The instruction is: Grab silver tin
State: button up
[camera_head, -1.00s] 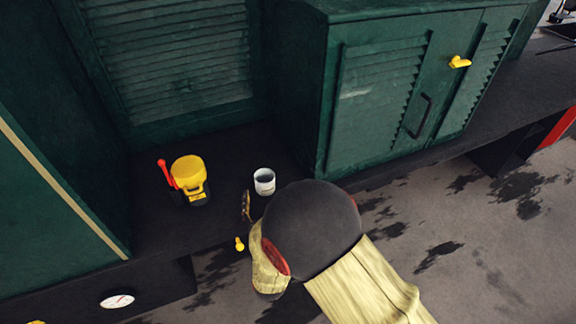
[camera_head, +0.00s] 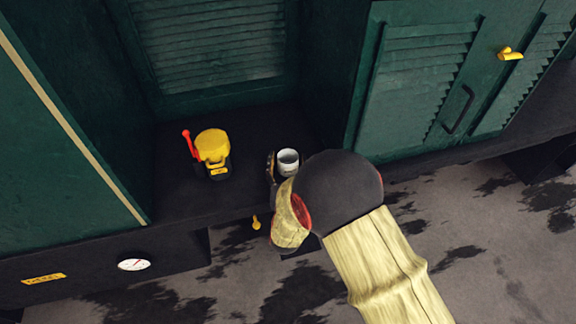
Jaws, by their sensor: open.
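The silver tin (camera_head: 288,161) stands upright on a dark ledge (camera_head: 185,212) between green cabinet walls. It looks like a small pale grey cylinder with an open, dark top. My gripper (camera_head: 280,172) is at the tin's near left side, with one dark finger showing just left of the tin. The rest of the gripper is hidden behind my dark, rounded wrist and the cream sleeve-like arm. The gripper is open, and I cannot tell whether a finger touches the tin.
A yellow-topped lantern-like object (camera_head: 212,147) with a red handle (camera_head: 189,143) stands left of the tin. A louvred green cabinet (camera_head: 415,85) rises close on the right.

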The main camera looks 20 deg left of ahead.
jog(key=shift+c, duration=0.3)
jog(key=c, duration=1.1)
jog(key=shift+r, duration=0.1)
jog(key=shift+c, duration=0.7)
